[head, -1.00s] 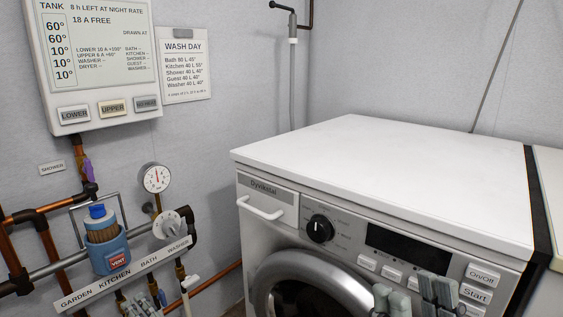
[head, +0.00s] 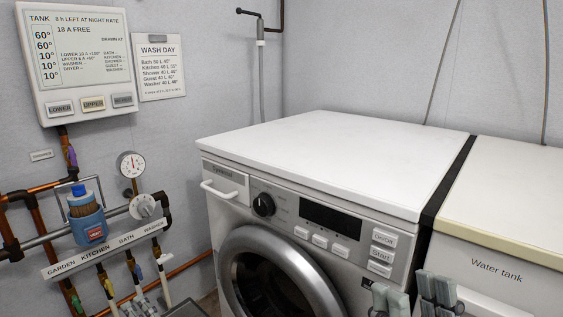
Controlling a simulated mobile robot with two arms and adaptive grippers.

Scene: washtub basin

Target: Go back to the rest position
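My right gripper (head: 413,300) shows at the bottom edge of the head view, in front of the washing machine's (head: 320,160) lower right front. Its two grey fingers stand apart with a gap between them, and nothing shows in the gap. The rest of the gripper is cut off by the frame.
The white-topped washing machine fills the middle, with a round door (head: 265,275). A water tank (head: 500,265) stands close on its right. Pipes with several valves, a gauge (head: 131,164) and a blue vent unit (head: 88,222) line the left wall below a tank panel (head: 78,60).

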